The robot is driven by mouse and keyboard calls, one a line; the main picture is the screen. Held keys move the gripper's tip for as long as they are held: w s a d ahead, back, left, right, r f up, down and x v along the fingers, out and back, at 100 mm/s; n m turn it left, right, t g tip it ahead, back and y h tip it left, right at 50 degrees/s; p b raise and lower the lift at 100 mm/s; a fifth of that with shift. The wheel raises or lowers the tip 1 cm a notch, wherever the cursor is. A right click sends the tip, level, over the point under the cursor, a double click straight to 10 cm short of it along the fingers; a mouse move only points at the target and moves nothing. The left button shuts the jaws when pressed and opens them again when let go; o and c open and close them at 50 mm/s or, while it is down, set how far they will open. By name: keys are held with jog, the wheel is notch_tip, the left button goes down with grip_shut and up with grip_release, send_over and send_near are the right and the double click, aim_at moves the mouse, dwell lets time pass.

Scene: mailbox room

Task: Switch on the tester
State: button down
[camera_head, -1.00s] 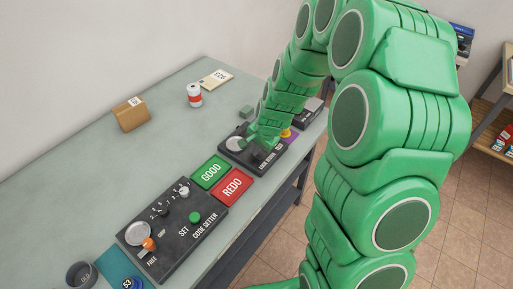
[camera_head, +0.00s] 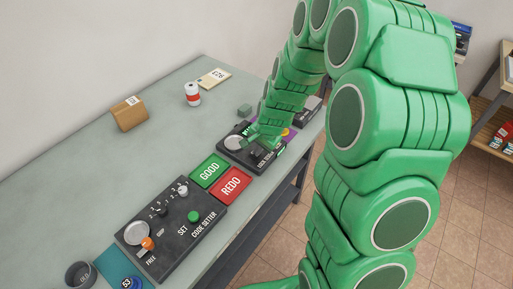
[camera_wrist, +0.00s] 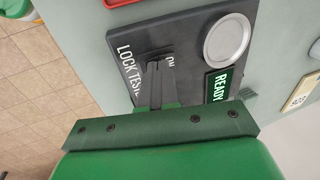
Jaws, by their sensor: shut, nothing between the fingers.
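The tester is a dark box (camera_head: 264,160) lettered "LOCK TESTER", on the bench past the green and red pads. It also fills the middle of the wrist view (camera_wrist: 186,38), with a round silver plate (camera_wrist: 227,39) and a display (camera_wrist: 217,87) lit green with "READY". My gripper (camera_head: 254,139) is low over the tester. In the wrist view my gripper (camera_wrist: 157,72) has its fingers together at the "ON" lettering, with nothing between them. The fingers hide the switch, and I cannot tell whether they touch it.
The GOOD pad (camera_head: 210,170), the REDO pad (camera_head: 231,184) and the code setter (camera_head: 170,228) lie nearer on the bench. The bench middle is clear.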

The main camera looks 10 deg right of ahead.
dwell(0.3)
jog(key=w+a+v, duration=0.1)
jog(key=v, duration=1.3)
jog(key=shift+r, duration=0.15)
jog(key=shift+a, duration=0.1)
jog(key=s+d+r+n+g, duration=0.1)
jog(key=s+r+n, duration=0.1)
jog(key=s, duration=0.9)
jog(key=s+d+r+n+g+h, duration=0.1)
jog(key=s+d+r+n, duration=0.1)
jog(key=s, duration=0.8)
jog(key=s+d+r+n+g+h, duration=0.1)
jog(key=s+r+n, duration=0.3)
jog(key=s, duration=0.7)
jog(key=shift+s+d+r+n+g, duration=0.2)
jog(key=shift+s+n+g, duration=0.1)
jog(key=shift+n+g, duration=0.2)
